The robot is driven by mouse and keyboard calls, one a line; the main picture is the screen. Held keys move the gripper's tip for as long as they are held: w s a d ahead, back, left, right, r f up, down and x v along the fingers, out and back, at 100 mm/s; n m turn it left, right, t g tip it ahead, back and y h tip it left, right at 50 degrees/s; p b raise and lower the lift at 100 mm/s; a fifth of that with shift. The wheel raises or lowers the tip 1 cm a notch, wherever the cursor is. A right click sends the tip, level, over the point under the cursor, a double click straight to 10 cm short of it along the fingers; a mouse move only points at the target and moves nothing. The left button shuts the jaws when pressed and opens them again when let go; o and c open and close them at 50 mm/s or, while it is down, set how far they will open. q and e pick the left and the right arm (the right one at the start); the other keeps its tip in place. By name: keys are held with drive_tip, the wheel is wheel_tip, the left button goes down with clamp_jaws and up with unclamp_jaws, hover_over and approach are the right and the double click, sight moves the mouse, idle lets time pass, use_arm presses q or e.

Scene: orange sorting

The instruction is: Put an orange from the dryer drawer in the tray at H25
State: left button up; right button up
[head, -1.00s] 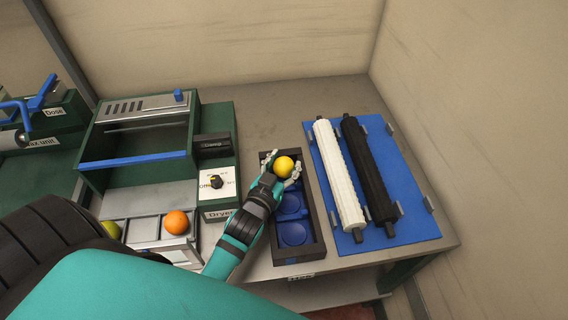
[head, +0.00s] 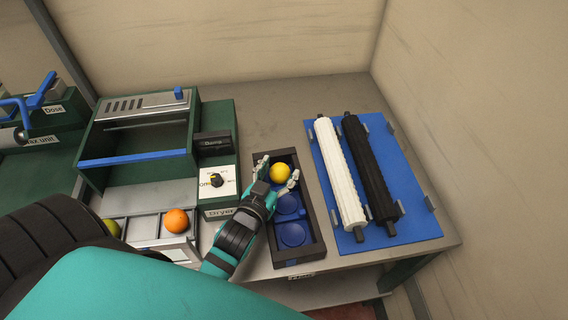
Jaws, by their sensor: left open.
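A yellow-orange fruit (head: 280,173) sits in the far end of the dark tray (head: 316,238), between the spread fingers of my left gripper (head: 276,174). The gripper is open, and its fingers stand apart on both sides of the fruit. Two blue round cups (head: 292,233) in the tray's nearer part are empty. The dryer (head: 218,173) stands left of the tray. Its drawer (head: 146,228) is pulled out and holds an orange (head: 176,220) at the right and a greenish fruit (head: 111,228) at the left, partly hidden by my arm. My right gripper is out of view.
A blue board (head: 412,208) with a white roller (head: 340,175) and a black roller (head: 369,170) lies right of the tray. Another green unit (head: 52,133) is at the far left. The tabletop (head: 260,105) behind the tray is clear.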

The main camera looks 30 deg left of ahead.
use_arm(q)
drive_tip(key=v, duration=0.3)
drive_tip(key=shift+s+r, duration=0.2)
drive_tip(key=shift+s, duration=0.15)
drive_tip(key=shift+r, duration=0.1)
